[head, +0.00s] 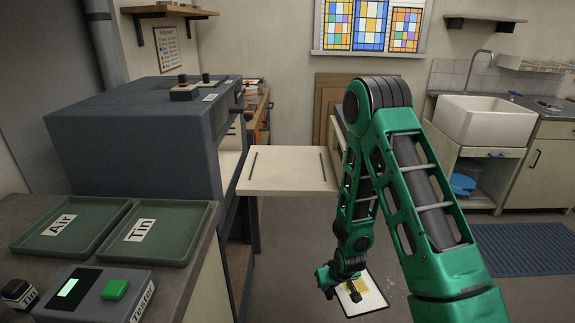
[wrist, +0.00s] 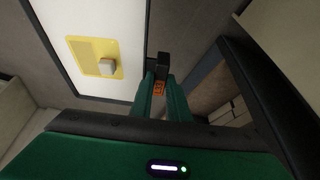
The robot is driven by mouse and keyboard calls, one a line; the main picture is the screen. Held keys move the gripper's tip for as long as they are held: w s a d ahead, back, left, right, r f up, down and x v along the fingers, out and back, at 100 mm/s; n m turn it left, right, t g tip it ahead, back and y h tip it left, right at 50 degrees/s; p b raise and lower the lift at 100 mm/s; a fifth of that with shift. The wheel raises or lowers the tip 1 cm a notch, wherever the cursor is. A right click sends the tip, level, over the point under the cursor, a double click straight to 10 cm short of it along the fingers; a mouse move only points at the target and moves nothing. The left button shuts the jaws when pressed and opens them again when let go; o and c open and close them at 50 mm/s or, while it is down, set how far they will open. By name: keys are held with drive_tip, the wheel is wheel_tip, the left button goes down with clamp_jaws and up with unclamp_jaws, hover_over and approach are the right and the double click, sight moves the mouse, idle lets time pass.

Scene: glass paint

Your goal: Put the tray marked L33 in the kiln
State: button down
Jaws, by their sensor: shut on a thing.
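My gripper (head: 341,284) is low, to the right of the kiln. In the wrist view its fingers (wrist: 160,78) are shut on a dark handle with a small orange label (wrist: 159,88), too small to read. The handle is at the edge of a white tray (wrist: 112,20) with a dark rim. On the tray lies a yellow square (wrist: 85,52) with a small pale block on it. The tray also shows in the head view (head: 373,302), partly behind my gripper. The kiln (head: 145,130) is a big dark grey box at left. Its cream-lined door (head: 285,178) appears folded down level.
A bench (head: 190,283) at front left holds green trays marked Air (head: 85,252) and Tin (head: 178,258), and a tester with a green button (head: 115,289). A white sink (head: 484,122) and blue mat (head: 530,250) are at right. Floor between is mostly clear.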

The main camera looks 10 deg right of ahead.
drive_tip(key=shift+d+r, duration=0.15)
drive_tip(key=shift+r, duration=2.2)
drive_tip(key=x, duration=0.5)
drive_tip(key=shift+w+r, duration=0.1)
drive_tip(key=shift+r, duration=2.2)
